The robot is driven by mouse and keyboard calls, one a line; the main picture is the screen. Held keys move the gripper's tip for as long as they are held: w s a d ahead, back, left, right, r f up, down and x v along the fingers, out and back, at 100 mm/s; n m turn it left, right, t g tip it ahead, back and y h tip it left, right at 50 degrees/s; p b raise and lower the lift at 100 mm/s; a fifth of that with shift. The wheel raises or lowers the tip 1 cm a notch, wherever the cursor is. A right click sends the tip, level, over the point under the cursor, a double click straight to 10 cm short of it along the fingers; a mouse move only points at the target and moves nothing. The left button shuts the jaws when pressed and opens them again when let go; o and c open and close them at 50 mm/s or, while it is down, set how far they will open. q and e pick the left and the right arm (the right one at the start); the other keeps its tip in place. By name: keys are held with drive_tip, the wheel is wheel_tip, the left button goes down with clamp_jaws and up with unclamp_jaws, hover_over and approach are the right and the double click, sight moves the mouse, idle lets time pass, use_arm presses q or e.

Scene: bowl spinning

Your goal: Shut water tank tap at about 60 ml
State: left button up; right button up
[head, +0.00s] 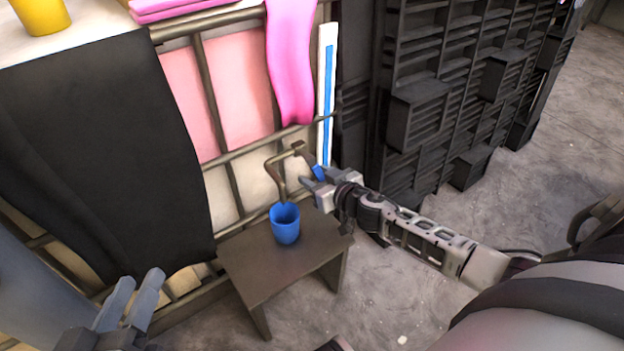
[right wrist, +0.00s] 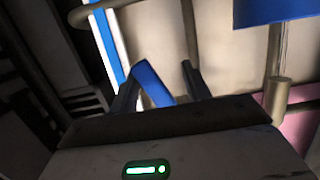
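The water tank tap (head: 292,152) is a bronze curved pipe with its spout over a blue cup (head: 285,224) on a small dark table. Its blue handle (head: 319,173) lies by my right gripper (head: 315,188). In the right wrist view, the handle (right wrist: 152,86) sits between the spread fingers of my right gripper (right wrist: 158,90), close to the left one. A white upright gauge with a blue strip (head: 329,95) stands behind the tap. The water in the cup cannot be made out. My left gripper (head: 130,297) is open and empty at the lower left.
The small table (head: 258,262) stands against a metal frame with pink and cream panels. A black cloth (head: 100,150) hangs at the left, a pink cloth (head: 291,60) above the tap. Black shelving (head: 440,90) stands right of the gauge. The grey floor at the right is open.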

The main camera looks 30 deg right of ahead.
drive_tip(key=a, duration=0.3)
drive_tip(key=shift+s, duration=0.1)
idle(0.3)
drive_tip(key=shift+d, duration=0.55)
drive_tip(key=p+v, duration=0.4)
drive_tip(key=v, duration=0.4)
drive_tip(key=shift+r, duration=0.35)
drive_tip(key=shift+s+r+p, duration=0.1)
drive_tip(key=shift+s+p, duration=0.05)
drive_tip(key=shift+p, duration=0.15)
